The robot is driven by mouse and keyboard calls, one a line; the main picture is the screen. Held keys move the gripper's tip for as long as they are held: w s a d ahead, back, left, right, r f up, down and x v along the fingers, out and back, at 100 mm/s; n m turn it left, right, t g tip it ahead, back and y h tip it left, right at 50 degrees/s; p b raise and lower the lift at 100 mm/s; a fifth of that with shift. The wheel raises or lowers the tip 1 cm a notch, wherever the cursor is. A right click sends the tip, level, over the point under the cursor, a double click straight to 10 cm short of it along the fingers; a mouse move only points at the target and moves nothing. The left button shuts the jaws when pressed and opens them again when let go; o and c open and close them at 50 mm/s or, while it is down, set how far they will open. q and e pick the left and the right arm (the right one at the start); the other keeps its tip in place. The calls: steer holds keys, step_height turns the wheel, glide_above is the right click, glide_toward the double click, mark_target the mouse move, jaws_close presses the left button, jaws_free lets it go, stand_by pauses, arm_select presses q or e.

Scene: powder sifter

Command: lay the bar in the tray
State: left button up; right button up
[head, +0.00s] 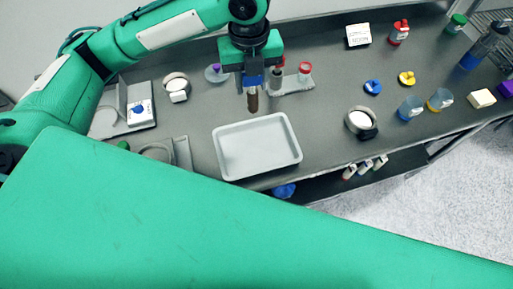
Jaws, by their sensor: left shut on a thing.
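The white rectangular tray (257,150) lies on the grey bench in the middle of the head view and is empty. My left gripper (252,84) points down just behind the tray's far edge in the picture. It is shut on a short dark brown bar (253,102), which hangs upright from the fingers. The bar's lower end shows just above the tray's far rim in the picture; its exact height cannot be told. The bar's upper part is hidden between the fingers. My right gripper is not in view.
A rack with red-topped tubes (304,73) stands close behind and right of my left gripper. A purple-topped flask (215,73) stands to its left. A round dish (360,121) with a black part sits right of the tray. A scale (139,113) stands at the left.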

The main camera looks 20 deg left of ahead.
arm_select(q)
steer(key=m, duration=0.2)
steer(key=r+m, duration=0.1)
steer(key=m, duration=0.1)
steer(key=d+m, duration=0.1)
steer(key=shift+s+r+m, duration=0.3)
steer(key=shift+r+m, duration=0.05)
steer(key=shift+m, duration=0.05)
steer(key=shift+s+d+r+m, duration=0.15)
steer(key=shift+r+m, duration=0.1)
steer(key=shift+m, duration=0.65)
steer(key=shift+f, duration=0.15)
step_height(320, 180, down, 20)
steer(key=p, duration=0.3)
steer(key=shift+r, duration=0.2)
